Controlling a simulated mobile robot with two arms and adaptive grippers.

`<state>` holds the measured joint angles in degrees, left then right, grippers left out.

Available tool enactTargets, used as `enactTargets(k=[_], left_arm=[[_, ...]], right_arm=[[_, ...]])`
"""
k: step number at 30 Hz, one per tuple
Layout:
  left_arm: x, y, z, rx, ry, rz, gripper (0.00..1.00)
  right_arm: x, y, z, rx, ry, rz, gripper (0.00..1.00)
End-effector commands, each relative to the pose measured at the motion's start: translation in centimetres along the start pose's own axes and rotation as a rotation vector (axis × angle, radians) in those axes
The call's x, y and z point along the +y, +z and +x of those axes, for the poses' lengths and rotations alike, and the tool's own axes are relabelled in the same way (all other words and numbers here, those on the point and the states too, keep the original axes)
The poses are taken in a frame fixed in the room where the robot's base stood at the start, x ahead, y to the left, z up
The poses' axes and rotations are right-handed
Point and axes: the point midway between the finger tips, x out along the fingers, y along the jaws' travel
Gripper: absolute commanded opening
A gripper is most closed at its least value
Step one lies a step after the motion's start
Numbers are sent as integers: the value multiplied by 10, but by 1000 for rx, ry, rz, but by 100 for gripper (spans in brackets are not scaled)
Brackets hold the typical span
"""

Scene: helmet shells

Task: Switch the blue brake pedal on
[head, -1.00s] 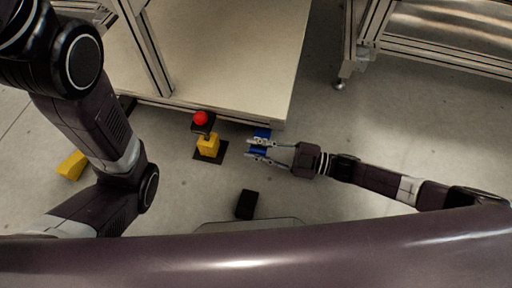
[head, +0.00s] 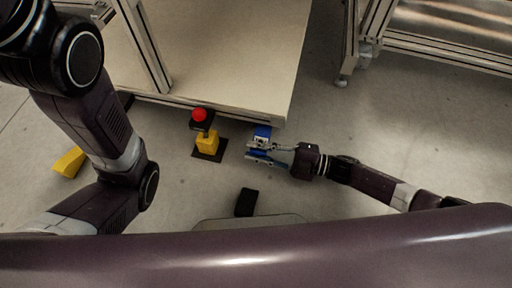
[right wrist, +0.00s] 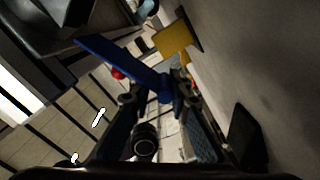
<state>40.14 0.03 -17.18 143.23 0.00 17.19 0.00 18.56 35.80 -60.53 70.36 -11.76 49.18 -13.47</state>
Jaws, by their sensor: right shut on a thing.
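The blue brake pedal (head: 262,133) is on the floor by the front edge of the table. My right gripper (head: 251,152) is low at the pedal, its fingers closed around a blue part of it. In the right wrist view the pedal's long blue bar (right wrist: 115,56) runs slanting down to between the two fingertips (right wrist: 155,100). The pedal's lower part is partly hidden by the fingers. My left arm shows at the left of the head view, but its gripper does not.
A black block (head: 246,202) lies on the floor nearer me. A yellow block (head: 69,161) lies at the left. The table (head: 230,60) overhangs behind.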

Motion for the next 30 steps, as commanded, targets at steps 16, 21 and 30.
enactTargets(k=[16,21,30], left_arm=[[2,-3,-10,-1,0,0,30],[2,-3,-10,-1,0,0,30],[2,-4,-10,0,0,0,30]], right_arm=[[-7,16,-3,-16,-1,-165,0],[-5,16,-3,-17,0,-167,0],[-4,17,-3,-19,2,-167,31]])
